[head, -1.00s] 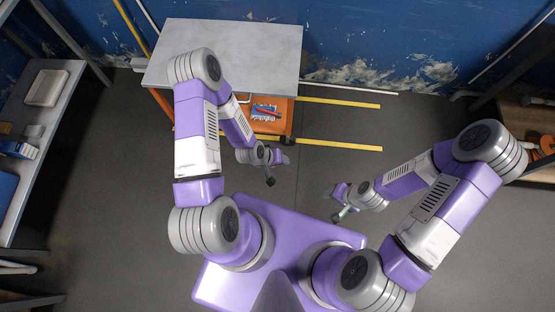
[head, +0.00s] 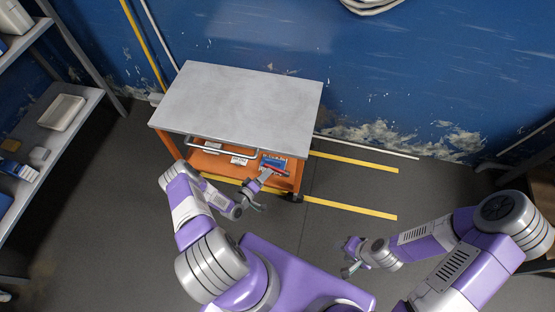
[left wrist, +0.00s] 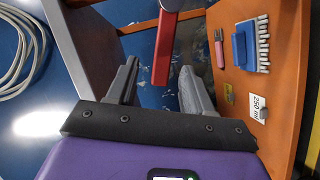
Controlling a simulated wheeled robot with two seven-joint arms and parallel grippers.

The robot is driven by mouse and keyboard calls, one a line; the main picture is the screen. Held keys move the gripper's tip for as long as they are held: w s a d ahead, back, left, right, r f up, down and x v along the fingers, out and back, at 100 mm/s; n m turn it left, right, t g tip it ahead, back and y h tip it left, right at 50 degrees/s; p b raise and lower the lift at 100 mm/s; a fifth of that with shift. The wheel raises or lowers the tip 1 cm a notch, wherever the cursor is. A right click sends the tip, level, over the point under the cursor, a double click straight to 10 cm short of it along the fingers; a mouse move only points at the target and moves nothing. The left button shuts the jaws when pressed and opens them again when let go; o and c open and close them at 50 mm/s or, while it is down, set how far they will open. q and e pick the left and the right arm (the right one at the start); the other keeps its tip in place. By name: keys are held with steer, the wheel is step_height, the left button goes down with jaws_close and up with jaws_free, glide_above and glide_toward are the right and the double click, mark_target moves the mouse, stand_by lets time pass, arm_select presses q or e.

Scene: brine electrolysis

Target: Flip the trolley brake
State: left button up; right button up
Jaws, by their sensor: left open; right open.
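The trolley (head: 240,100) has a grey top and an orange lower shelf. A red lever (head: 277,171) shows at the trolley's front right, near the shelf edge. In the left wrist view the red lever (left wrist: 164,48) hangs from a round grey hub at the top, and its lower end lies between my two finger tips in the picture. My left gripper (head: 264,175) is open, pointing at the lever; I cannot tell whether it touches. Its open fingers also show in the left wrist view (left wrist: 158,68). My right gripper (head: 348,258) is open and empty over the floor, away from the trolley.
The orange shelf holds a blue block (left wrist: 239,50), a white comb-like rack, a pink-handled tool (left wrist: 219,47) and a 250 ml card (left wrist: 258,107). A shelf unit with a white tray (head: 62,112) stands at left. The floor right of the trolley is clear, with yellow stripes (head: 350,208).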

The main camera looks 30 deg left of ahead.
mark_target(276, 170)
arm_select(q)
steer(key=a+b+x, duration=0.1)
steer(key=b+x, duration=0.1)
steer(key=x, duration=0.5)
steer(key=shift+w+t, duration=0.15)
steer(key=shift+t, duration=0.25)
steer(key=shift+r, duration=0.1)
jaws_close()
steer(key=shift+a, duration=0.1)
